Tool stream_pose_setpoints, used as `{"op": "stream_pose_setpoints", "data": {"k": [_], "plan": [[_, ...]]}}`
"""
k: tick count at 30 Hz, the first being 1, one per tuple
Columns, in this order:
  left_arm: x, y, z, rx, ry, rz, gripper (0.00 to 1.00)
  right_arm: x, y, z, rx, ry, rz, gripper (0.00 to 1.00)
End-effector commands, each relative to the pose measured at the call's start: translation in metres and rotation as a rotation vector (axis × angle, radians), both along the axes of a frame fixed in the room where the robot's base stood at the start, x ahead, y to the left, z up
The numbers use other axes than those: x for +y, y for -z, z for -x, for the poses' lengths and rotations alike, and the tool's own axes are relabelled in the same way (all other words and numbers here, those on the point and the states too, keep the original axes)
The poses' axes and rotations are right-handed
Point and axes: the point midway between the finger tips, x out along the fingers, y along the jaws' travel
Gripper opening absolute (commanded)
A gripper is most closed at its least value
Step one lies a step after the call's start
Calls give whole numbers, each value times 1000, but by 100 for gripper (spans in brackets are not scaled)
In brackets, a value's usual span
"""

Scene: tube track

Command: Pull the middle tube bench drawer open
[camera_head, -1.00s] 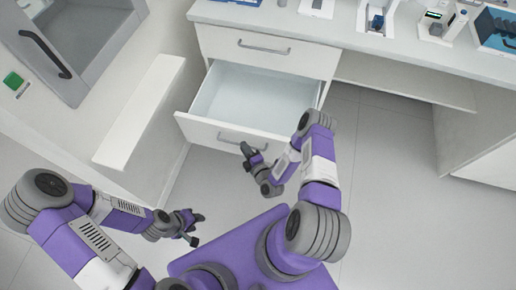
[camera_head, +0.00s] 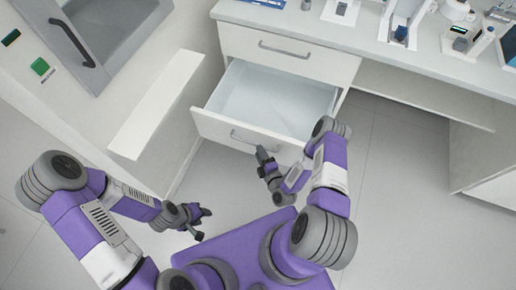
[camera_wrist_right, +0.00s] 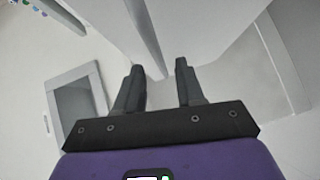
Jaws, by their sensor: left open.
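The middle drawer (camera_head: 245,128) of the white bench is pulled out, and its pale empty inside shows in the head view. My right gripper (camera_head: 263,154) is just in front of the panel, near the handle's right part. In the right wrist view its two fingers (camera_wrist_right: 160,68) are apart with nothing seen held between them. Whether it touches the handle cannot be told. My left gripper (camera_head: 203,222) is open and empty, lower left of the drawer, above the floor.
A closed upper drawer (camera_head: 288,60) sits above the open one. The benchtop (camera_head: 370,45) carries lab devices at the right. A grey-framed cabinet with a handle (camera_head: 75,40) and a white ledge (camera_head: 157,110) are at the left. Floor at the right (camera_head: 390,190) is clear.

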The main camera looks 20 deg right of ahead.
Motion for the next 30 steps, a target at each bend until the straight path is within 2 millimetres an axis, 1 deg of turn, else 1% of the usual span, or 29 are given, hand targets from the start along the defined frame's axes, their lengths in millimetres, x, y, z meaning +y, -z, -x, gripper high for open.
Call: {"op": "stream_pose_setpoints", "data": {"k": [1, 3, 6, 9, 13, 27, 30], "plan": [[0, -5, 0, 0, 0, 0, 43, 0, -3, 10, 4, -1, 0, 38], [0, -8, 0, 0, 0, 0, 43, 0, -4, 22, 4, 0, -1, 38], [0, -11, 0, 0, 0, 0, 43, -1, -6, 35, 2, 1, 0, 38], [0, -13, 0, 0, 0, 0, 43, -1, -6, 43, 2, 1, 0, 38], [0, -13, 0, 0, 0, 0, 43, -1, -7, 46, 1, 0, -1, 38], [0, -13, 0, 0, 0, 0, 43, -1, -6, 45, 0, 0, -1, 38], [0, -13, 0, 0, 0, 0, 43, 0, -6, 43, 18, -6, -25, 38]]}}
